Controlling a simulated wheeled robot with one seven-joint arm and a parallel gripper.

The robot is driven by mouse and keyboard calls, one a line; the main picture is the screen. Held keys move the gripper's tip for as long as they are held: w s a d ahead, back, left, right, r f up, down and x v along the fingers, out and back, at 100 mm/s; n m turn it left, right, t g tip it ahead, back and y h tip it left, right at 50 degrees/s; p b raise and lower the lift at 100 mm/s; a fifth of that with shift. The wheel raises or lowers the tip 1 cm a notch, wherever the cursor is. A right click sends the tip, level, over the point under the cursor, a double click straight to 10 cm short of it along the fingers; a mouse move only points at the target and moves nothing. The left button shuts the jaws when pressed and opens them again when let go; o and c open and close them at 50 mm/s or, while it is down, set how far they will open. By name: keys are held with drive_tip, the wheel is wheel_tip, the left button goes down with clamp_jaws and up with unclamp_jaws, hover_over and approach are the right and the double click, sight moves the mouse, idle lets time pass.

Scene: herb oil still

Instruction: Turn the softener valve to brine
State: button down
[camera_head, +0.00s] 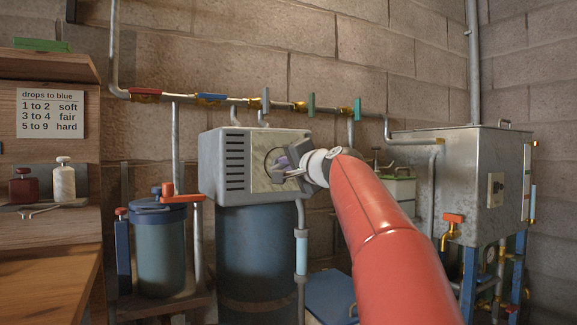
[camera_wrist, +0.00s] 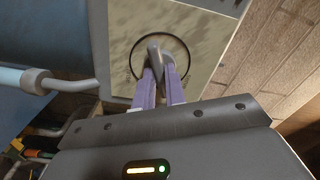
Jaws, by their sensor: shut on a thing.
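The softener is a grey head box (camera_head: 228,165) with dark vent slots, sitting on a tall blue tank (camera_head: 255,260). Its pale front panel (camera_wrist: 200,30) carries a dark ring, with the grey valve handle (camera_wrist: 154,52) at the ring's middle. My gripper (camera_wrist: 164,82) has its two purple fingers around the handle, one on each side, shut on it. In the head view my gripper (camera_head: 285,168) is against the panel, and it hides the handle and part of the ring. I cannot read any brine mark on the panel.
Pipes with red, blue, grey and green handles run along the brick wall. A filter canister (camera_head: 161,250) with a red lever stands left of the softener. A metal tank (camera_head: 470,180) on blue legs stands right. A wooden bench (camera_head: 50,270) is at far left.

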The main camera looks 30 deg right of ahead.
drive_tip(key=shift+m, duration=0.3)
drive_tip(key=shift+m+p, duration=1.3)
drive_tip(key=shift+m, duration=2.3)
drive_tip(key=c, duration=1.5)
unclamp_jaws()
drive_tip(key=shift+o, duration=0.2)
drive_tip(key=shift+s, duration=0.1)
drive_tip(key=s+b, duration=0.2)
drive_tip(key=s, duration=0.5)
drive_tip(key=shift+s, duration=0.35)
